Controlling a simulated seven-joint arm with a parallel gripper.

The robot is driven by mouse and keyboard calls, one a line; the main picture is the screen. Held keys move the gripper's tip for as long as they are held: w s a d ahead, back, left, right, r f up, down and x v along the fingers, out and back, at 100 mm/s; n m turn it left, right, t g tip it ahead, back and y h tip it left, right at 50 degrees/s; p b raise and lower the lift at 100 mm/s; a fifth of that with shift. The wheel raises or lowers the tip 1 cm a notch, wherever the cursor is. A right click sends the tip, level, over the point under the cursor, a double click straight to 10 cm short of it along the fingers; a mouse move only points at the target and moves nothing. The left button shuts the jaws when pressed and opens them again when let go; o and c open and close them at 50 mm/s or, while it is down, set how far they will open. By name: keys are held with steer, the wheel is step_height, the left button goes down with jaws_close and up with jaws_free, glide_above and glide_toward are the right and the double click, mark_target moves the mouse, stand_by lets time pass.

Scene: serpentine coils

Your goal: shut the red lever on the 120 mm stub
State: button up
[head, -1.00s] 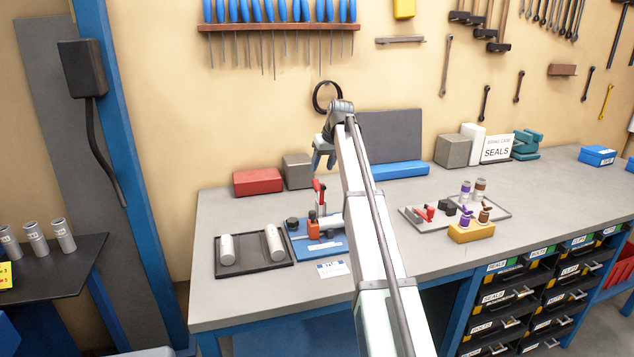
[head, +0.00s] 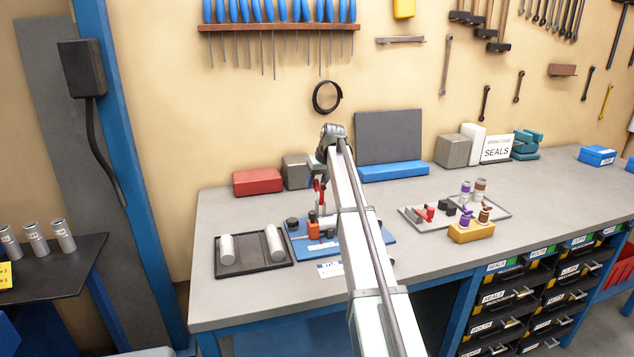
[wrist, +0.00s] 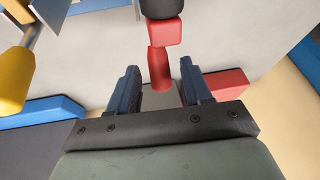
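The red lever (head: 318,197) stands upright over the blue mat at the bench's left part, in front of the grey box. In the wrist view the red lever (wrist: 158,66) shows between my two dark blue fingers, with a visible gap on each side. My gripper (head: 319,175) is at the lever's upper end in the head view. In the wrist view my gripper (wrist: 160,83) is open, and no grip on the lever shows. The stub under the lever is mostly hidden by my arm, and I cannot read its size.
A black tray (head: 254,266) with two grey cylinders lies to the left. A red box (head: 257,182) and a grey box (head: 296,171) stand behind. A second red lever (head: 426,214) lies on the right tray.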

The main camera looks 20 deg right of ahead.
mark_target(316, 183)
jaws_close()
steer(key=shift+s, duration=0.1)
stand_by(0.4)
steer(key=shift+s+r+t, duration=0.25)
steer(key=shift+s+t, duration=0.5)
steer(key=shift+t, duration=0.25)
steer(key=shift+s+r+t, duration=0.2)
steer(key=shift+s+t, duration=0.2)
steer(key=shift+t, duration=0.4)
steer(key=shift+r+t, duration=0.2)
steer(key=shift+t, duration=0.2)
steer(key=shift+o, duration=0.3)
jaws_free()
steer(key=shift+s, duration=0.1)
